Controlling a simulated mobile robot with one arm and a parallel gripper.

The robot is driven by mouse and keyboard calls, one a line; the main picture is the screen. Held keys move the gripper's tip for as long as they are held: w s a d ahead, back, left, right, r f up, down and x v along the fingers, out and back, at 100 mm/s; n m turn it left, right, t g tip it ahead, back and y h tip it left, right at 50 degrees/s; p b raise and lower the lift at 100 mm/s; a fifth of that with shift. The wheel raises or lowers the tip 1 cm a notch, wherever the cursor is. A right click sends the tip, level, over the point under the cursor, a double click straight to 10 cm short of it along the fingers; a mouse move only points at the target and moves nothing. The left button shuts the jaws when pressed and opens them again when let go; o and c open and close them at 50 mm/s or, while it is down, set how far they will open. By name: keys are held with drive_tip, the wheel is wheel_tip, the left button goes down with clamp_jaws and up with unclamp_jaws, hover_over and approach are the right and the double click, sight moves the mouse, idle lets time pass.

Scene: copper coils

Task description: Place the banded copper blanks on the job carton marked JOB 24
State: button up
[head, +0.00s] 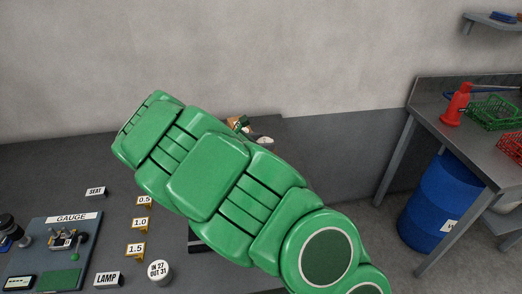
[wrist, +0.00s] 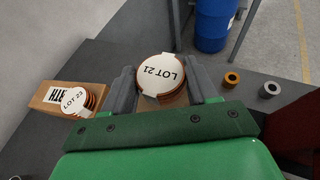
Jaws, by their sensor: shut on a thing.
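In the wrist view my gripper (wrist: 162,88) is shut on a round stack of banded copper blanks (wrist: 160,72) with a white band reading LOT 21. A brown surface (wrist: 178,98) shows just below this stack; I cannot tell whether they touch. To the left, a second banded copper stack (wrist: 78,101) reading LOT 23 sits on a brown carton (wrist: 46,97), whose printed label is partly covered and not readable here. No JOB 24 marking is legible.
A copper-coloured ring (wrist: 232,79) and a grey ring (wrist: 269,90) lie right of my gripper. A dark red object (wrist: 298,128) stands at the right edge. A gauge board (head: 68,245) and number tags fill the bench's left. A blue drum (head: 438,205) stands under the side bench.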

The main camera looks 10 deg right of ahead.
drive_tip(key=shift+w+f, duration=0.2)
drive_tip(key=shift+f, duration=1.65)
drive_tip(key=shift+f, duration=0.1)
drive_tip(key=o, duration=1.2)
drive_tip(key=shift+c, duration=0.2)
drive_tip(key=v, duration=1.2)
drive_tip(key=shift+w, duration=0.1)
